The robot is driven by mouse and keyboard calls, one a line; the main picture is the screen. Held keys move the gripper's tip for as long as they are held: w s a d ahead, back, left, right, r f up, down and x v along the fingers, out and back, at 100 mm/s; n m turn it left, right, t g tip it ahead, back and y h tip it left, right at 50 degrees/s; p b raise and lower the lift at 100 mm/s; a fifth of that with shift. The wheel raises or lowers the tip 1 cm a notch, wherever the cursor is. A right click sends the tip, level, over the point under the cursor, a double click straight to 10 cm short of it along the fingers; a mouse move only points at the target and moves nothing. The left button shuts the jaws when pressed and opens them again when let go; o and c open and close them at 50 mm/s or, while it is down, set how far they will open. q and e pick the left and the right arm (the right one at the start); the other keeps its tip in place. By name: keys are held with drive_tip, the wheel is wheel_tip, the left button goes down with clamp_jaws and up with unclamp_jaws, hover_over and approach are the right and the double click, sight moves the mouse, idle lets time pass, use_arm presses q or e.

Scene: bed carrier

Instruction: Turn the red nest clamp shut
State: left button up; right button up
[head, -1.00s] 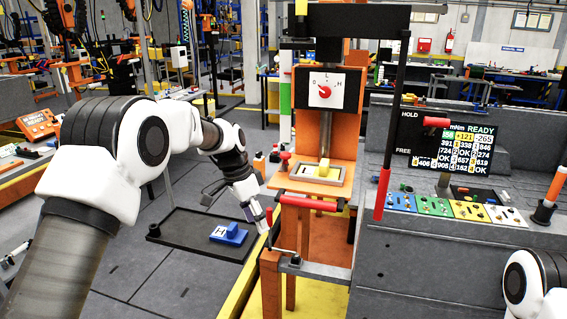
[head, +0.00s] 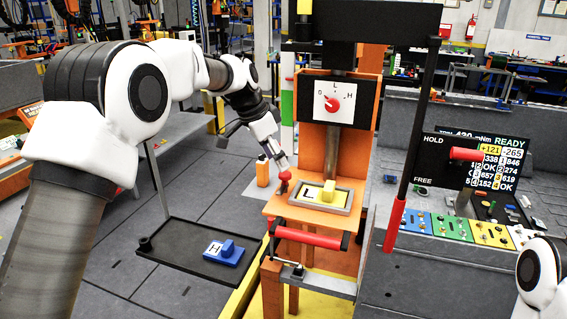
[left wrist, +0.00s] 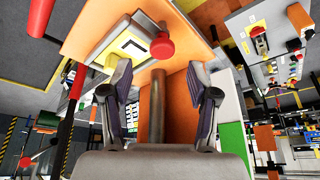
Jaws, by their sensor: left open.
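The red nest clamp (head: 284,178) is a small red knob at the left edge of the nest (head: 313,204), a grey-framed tray on the orange shelf. A yellow block (head: 329,190) sits in the nest, beside a white label. My left gripper (head: 283,164) is just above and behind the knob. In the left wrist view the red knob (left wrist: 162,48) shows ahead, between and beyond the two spread fingers (left wrist: 160,80), with nothing between them. Whether a finger touches the knob is not clear. My right gripper is outside the views; only a white arm part shows at right.
A red bar handle (head: 308,236) crosses in front of the shelf. A red-gripped lever (head: 395,225) hangs at right. A dial panel (head: 334,106) stands behind the nest. A black tray (head: 190,250) with a blue block (head: 224,252) is at lower left.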

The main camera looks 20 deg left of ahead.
sight(284, 174)
use_arm(q)
drive_tip(key=shift+d+f+p, duration=0.25)
drive_tip(key=shift+f+p, duration=0.05)
drive_tip(key=shift+f, duration=0.3)
drive_tip(key=shift+d+f+p, duration=0.25)
drive_tip(key=shift+f, duration=0.35)
drive_tip(key=shift+w+d+f, duration=0.15)
drive_tip(key=shift+w+f, duration=0.9)
drive_tip(key=shift+f, duration=0.15)
drive_tip(key=shift+w+f, duration=0.2)
drive_tip(key=shift+w, duration=0.05)
drive_tip(key=shift+s+r, duration=0.3)
drive_tip(key=shift+s, duration=0.1)
drive_tip(key=c, duration=0.5)
drive_tip(key=shift+s+r, duration=0.15)
drive_tip(key=shift+s, duration=0.15)
drive_tip(key=c, duration=0.5)
clamp_jaws()
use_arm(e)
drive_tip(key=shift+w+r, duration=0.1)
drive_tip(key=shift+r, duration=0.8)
